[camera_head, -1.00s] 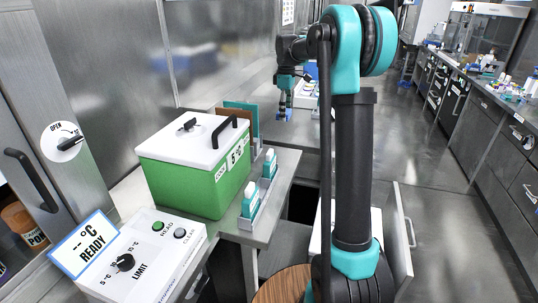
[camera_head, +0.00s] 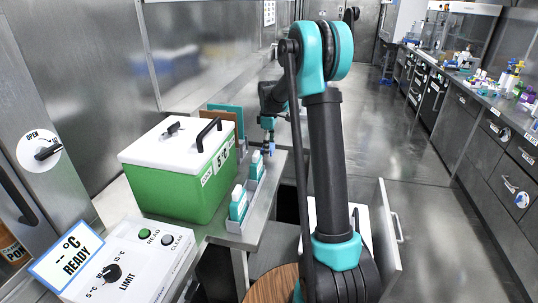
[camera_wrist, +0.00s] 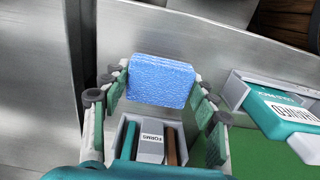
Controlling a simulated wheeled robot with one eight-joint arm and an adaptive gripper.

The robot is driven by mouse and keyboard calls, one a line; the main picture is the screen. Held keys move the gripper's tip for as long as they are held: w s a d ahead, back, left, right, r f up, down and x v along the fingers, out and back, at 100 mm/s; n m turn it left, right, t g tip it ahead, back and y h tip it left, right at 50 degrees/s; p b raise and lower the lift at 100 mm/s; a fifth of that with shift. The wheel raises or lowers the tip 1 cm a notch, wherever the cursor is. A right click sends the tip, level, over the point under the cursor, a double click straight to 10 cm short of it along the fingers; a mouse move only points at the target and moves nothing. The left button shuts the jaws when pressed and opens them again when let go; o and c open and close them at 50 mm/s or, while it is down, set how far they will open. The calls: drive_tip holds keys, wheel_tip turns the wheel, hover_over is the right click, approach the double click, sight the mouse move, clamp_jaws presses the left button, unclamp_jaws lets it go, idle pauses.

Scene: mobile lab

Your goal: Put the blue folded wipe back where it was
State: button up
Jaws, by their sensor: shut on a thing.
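The blue folded wipe (camera_wrist: 160,80) is a textured blue block in the wrist view. My gripper (camera_wrist: 158,92) is shut on it, with a finger at its left and right edges. In the head view my gripper (camera_head: 267,138) hangs pointing down by the far end of the bench beside the green box; the wipe is too small there to make out clearly. In the wrist view a grey holder marked FORMS (camera_wrist: 151,141), with teal and brown boards, shows below the wipe. I cannot tell whether the wipe touches any surface.
A green box with a white lid (camera_head: 178,185) stands on the bench. A grey tray (camera_head: 234,226) with teal-and-white packs is along its right side. A control box (camera_head: 140,262) is at front left. An open drawer (camera_head: 385,225) is at right. Bare metal surface (camera_wrist: 35,95) shows in the wrist view.

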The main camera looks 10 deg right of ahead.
drive_tip(key=shift+f, duration=1.8)
drive_tip(key=o, duration=1.2)
drive_tip(key=shift+f, duration=0.15)
wheel_tip(320, 180, up, 12)
drive_tip(key=shift+f, duration=0.15)
drive_tip(key=shift+r, duration=0.25)
drive_tip(key=s+d+f+m+t, duration=0.1)
drive_tip(key=s+f+m, duration=0.3)
drive_tip(key=s, duration=0.8)
drive_tip(key=s+d+f+m+t, duration=0.1)
drive_tip(key=s+f+m, duration=0.3)
drive_tip(key=s, duration=0.8)
drive_tip(key=s+d+f+m+t, duration=0.1)
drive_tip(key=s+f+m, duration=0.3)
drive_tip(key=s, duration=0.9)
drive_tip(key=shift+d+f+m+t, duration=0.1)
drive_tip(key=shift+d+m+t, duration=0.25)
drive_tip(key=shift+m+t, duration=0.35)
